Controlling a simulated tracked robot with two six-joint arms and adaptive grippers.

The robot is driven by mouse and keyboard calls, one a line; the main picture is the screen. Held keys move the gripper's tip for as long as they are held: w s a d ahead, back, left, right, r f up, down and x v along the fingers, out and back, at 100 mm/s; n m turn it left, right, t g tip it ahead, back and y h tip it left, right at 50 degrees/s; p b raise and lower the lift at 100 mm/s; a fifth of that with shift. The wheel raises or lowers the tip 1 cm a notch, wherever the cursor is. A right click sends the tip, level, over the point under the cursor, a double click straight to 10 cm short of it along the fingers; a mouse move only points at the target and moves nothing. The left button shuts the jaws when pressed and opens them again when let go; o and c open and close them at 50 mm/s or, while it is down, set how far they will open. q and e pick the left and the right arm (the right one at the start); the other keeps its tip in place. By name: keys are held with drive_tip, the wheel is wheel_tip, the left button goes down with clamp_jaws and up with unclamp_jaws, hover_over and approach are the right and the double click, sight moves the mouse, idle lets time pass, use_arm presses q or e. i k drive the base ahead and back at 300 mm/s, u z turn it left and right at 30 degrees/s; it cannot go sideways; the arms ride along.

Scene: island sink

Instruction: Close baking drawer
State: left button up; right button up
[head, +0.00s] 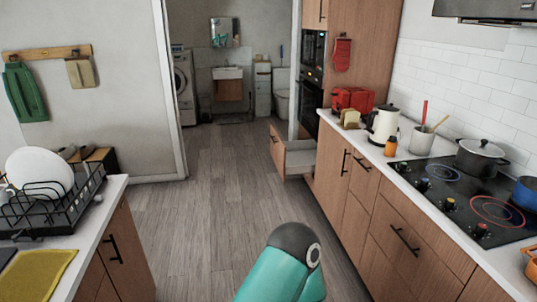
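An open drawer with a wooden front (277,151) sticks out into the walkway, low down below the built-in ovens (312,88). Its grey side and part of its inside show from above. I take it to be the baking drawer. The other drawers and doors along the right counter look shut. Neither of my grippers shows in the head view. A teal link of one of my arms with a dark cap rises at the bottom middle, well short of the drawer.
A wooden floor (205,205) runs clear between the left counter with a dish rack (55,195) and the right counter with a kettle (382,125), pot (480,158) and hob. A washing machine (184,88) stands in the far room.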

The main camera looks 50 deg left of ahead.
sight(292, 159)
drive_tip(key=u, duration=0.3)
drive_tip(key=i, duration=0.45)
drive_tip(key=u, duration=1.15)
drive_tip(key=i, duration=1.2)
drive_tip(key=u, duration=0.7)
drive_tip(key=i, duration=2.15)
drive_tip(key=z, duration=0.4)
drive_tip(key=i, duration=1.8)
drive_tip(key=z, duration=0.25)
